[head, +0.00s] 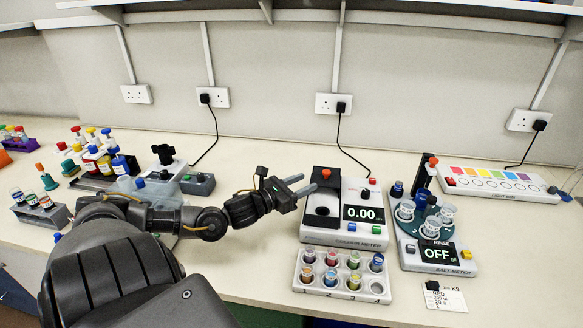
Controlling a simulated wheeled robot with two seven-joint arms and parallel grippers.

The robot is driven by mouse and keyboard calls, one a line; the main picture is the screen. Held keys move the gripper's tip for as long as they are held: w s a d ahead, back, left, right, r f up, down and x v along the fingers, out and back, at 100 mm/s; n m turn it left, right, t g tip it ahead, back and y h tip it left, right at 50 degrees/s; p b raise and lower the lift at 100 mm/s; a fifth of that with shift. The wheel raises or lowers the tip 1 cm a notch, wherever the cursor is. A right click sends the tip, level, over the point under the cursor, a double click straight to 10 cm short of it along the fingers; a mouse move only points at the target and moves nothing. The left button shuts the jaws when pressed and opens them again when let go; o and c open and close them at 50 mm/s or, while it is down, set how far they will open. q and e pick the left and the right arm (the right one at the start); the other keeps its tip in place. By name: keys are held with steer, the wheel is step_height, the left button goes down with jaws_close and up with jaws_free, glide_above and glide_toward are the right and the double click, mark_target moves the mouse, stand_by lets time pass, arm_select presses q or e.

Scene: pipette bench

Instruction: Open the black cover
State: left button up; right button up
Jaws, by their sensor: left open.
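The colour meter (345,238) is a white box on the bench, right of centre, with a display reading 0.00. Its black cover (324,197) is on the left part of its top, with a small orange-red knob at the far end. A dark round shape shows at the near end of the black part; I cannot tell whether it is a hole or a mark. My left gripper (309,182) is open and empty, its fingers pointing right at the cover's left edge, close to the knob. I cannot tell whether they touch the cover. My right gripper is out of view.
A white rack (343,294) of coloured vials stands in front of the meter. The salt meter (437,262), reading OFF, with cups is to the right, and a light box (498,197) behind it. Bottles (100,160) and a vial rack (40,215) stand left.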

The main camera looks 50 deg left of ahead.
arm_select(q)
steer(key=shift+s+a, duration=0.15)
steer(key=shift+s, duration=0.9)
steer(key=shift+s+a, duration=0.1)
steer(key=shift+s, duration=0.9)
